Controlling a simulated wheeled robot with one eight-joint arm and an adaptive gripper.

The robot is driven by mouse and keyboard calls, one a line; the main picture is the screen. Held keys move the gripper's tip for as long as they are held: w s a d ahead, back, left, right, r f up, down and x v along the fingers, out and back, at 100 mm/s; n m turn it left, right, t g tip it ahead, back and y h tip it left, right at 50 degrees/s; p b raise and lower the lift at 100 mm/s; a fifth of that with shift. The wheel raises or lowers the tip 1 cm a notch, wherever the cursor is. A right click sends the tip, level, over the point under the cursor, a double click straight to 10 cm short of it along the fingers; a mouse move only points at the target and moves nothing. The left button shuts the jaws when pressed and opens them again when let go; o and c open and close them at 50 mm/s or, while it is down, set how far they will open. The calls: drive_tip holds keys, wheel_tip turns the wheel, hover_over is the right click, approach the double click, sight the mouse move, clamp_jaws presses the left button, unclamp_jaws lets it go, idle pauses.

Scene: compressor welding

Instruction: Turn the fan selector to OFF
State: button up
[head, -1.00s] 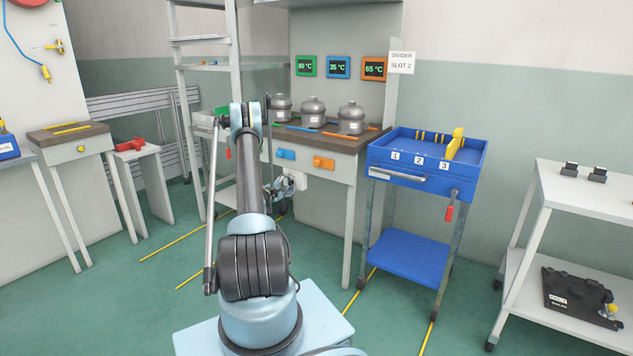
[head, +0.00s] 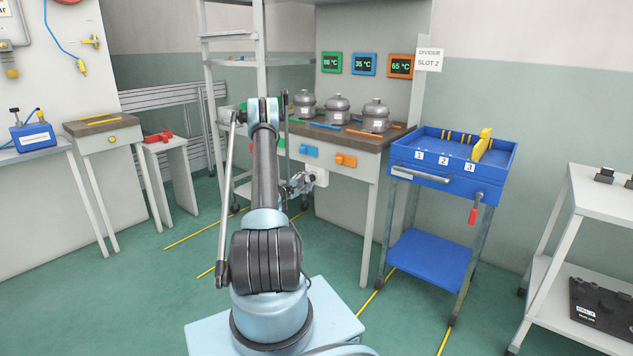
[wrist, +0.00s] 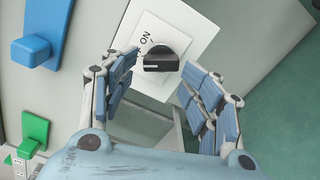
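The fan selector is a black knob (wrist: 160,60) on a white plate (wrist: 196,28) in the wrist view. The word ON shows on the plate above the knob, turned sideways; no OFF mark is readable. My gripper (wrist: 159,73) is open, with one finger on each side of the knob. The left fingertip is close to the knob and a gap shows on the right; I cannot tell if either touches. In the head view my gripper (head: 300,185) is at the white selector box (head: 318,177) on the bench front, where the knob is hidden.
A blue handle (wrist: 33,48) and a green handle (wrist: 36,130) are left of my gripper. The bench (head: 368,160) carries several grey compressor pots. A blue cart (head: 430,258) stands right of the bench.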

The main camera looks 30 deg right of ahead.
drive_tip(key=shift+g, duration=0.3)
drive_tip(key=shift+s+a, duration=0.5)
drive_tip(key=shift+s, duration=0.4)
drive_tip(key=shift+s+a, duration=0.45)
drive_tip(key=shift+s, duration=0.45)
drive_tip(key=s+a+r+m+g+y, duration=0.15)
drive_tip(key=a+r, duration=0.25)
drive_tip(key=r, duration=0.4)
drive_tip(key=s+a+r+m+y, duration=0.2)
drive_tip(key=a+r, duration=0.2)
drive_tip(key=r, duration=0.3)
drive_tip(key=s+a+r+m+y, duration=0.2)
drive_tip(key=s+a+r+y, duration=0.2)
drive_tip(key=s+a+r, duration=0.65)
drive_tip(key=s+a+f+y, duration=0.3)
drive_tip(key=s+a, duration=0.6)
drive_tip(key=s, duration=0.3)
drive_tip(key=s+a+f+m+g+y, duration=0.1)
drive_tip(key=s+a+f+y, duration=0.2)
drive_tip(key=s+a, duration=0.6)
drive_tip(key=s+a+f+m+g+y, duration=0.1)
drive_tip(key=s+a+f+y, duration=0.2)
drive_tip(key=s+a, duration=0.6)
drive_tip(key=s, duration=0.7)
drive_tip(key=shift+s, duration=0.25)
